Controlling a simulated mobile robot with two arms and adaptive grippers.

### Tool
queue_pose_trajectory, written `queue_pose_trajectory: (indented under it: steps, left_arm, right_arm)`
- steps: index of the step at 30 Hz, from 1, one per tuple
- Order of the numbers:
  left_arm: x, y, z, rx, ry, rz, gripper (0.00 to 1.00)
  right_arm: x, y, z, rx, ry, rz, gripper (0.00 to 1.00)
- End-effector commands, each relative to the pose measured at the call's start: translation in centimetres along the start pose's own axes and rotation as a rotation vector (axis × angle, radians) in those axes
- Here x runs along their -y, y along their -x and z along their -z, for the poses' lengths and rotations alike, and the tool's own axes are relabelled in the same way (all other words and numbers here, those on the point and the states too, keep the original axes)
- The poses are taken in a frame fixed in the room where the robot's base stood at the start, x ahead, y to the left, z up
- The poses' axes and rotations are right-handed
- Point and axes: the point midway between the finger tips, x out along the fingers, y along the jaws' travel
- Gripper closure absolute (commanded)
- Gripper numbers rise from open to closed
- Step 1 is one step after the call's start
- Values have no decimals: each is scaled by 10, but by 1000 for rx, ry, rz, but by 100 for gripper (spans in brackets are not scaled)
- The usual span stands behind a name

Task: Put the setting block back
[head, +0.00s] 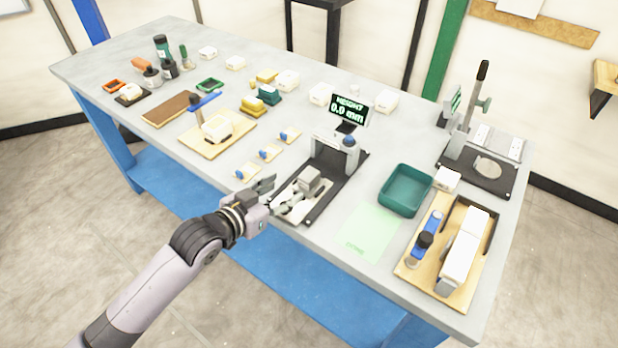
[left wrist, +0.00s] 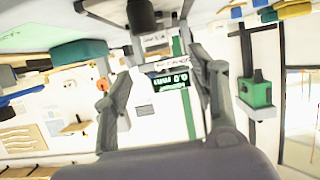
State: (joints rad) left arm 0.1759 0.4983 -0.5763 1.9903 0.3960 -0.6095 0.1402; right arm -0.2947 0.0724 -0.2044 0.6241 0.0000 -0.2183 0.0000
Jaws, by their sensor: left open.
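A small grey block (head: 309,179), which looks like the setting block, sits on the light plate of the black-based height gauge (head: 349,160). The gauge display (head: 349,108) reads 0.0 mm. My left gripper (head: 281,196) is open at the gauge's front left edge, its fingers beside and just short of the block. In the left wrist view the two spread fingers frame the display (left wrist: 171,80), which appears upside down. Contact between fingers and block cannot be told. My right gripper is in neither view.
Right of the gauge are a green sheet (head: 369,231), a teal tray (head: 405,188) and a wooden tray (head: 409,269) with a blue-handled tool and a white case. A black-based press stand (head: 478,172) stands at the back right.

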Motion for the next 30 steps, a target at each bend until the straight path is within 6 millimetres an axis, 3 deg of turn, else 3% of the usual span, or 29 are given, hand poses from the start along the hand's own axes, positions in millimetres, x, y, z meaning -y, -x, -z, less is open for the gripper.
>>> queue_pose_trajectory:
  steps: [7, 17, 24, 30]
  left_arm:
    - [0, -44, 1, 0, 0, 1, 47]
    - [-2, -67, 3, 0, 0, 0, 47]
    - [-3, -98, 3, 1, -1, 1, 47]
    - [-3, -109, 2, 0, -1, 1, 47]
  right_arm:
    - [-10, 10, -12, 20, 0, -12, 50]
    - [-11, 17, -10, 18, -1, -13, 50]
    - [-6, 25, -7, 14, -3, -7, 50]
    - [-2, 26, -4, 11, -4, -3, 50]
